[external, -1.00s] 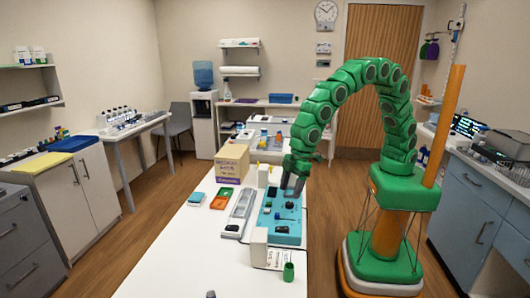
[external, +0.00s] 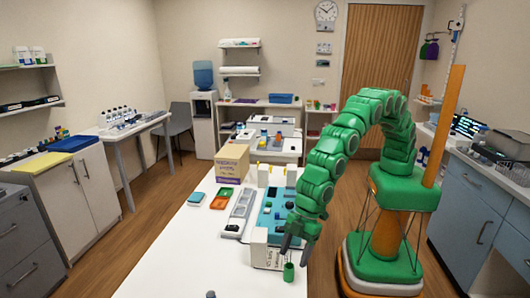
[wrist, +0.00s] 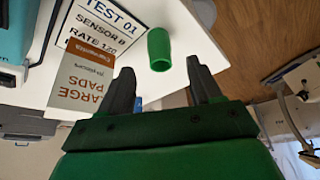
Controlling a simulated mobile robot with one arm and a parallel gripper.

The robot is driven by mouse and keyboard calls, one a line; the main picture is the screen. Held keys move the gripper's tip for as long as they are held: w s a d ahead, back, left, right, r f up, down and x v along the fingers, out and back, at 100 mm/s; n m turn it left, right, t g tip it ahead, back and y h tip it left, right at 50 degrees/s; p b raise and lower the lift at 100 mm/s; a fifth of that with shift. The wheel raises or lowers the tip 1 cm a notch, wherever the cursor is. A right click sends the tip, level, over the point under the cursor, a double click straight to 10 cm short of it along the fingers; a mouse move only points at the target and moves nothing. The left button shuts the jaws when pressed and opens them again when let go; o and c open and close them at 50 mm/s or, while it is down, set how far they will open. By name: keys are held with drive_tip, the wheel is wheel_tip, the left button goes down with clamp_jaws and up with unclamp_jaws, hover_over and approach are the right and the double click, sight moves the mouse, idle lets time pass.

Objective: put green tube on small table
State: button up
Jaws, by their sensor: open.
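The green tube (external: 289,272) stands at the right edge of the long white table (external: 180,270), near its front. In the wrist view the tube (wrist: 159,50) lies ahead of and between my fingertips, with the white table top beside it. My gripper (external: 294,247) points down just above the tube in the external view. Its two dark fingers (wrist: 160,75) are open and nothing is between them. A narrow table (external: 141,128) with bottles stands by the left wall; I cannot tell if it is the small table.
A cardboard box (external: 232,162) stands farther back. The front left of the white table is mostly clear.

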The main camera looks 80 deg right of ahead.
sight(287, 270)
drive_tip(key=shift+a+x, duration=0.2)
drive_tip(key=shift+x, duration=3.1)
drive_tip(key=shift+w+r, duration=0.1)
drive_tip(key=shift+w, duration=0.05)
drive_tip(key=c, duration=1.1)
drive_tip(key=shift+c, duration=0.2)
wheel_tip(287, 270, up, 3)
drive_tip(key=shift+r, duration=0.2)
drive_tip(key=shift+d+r, duration=0.15)
drive_tip(key=s+d+r, duration=0.9)
drive_tip(key=d, duration=0.1)
drive_tip(key=shift+d+r, duration=0.15)
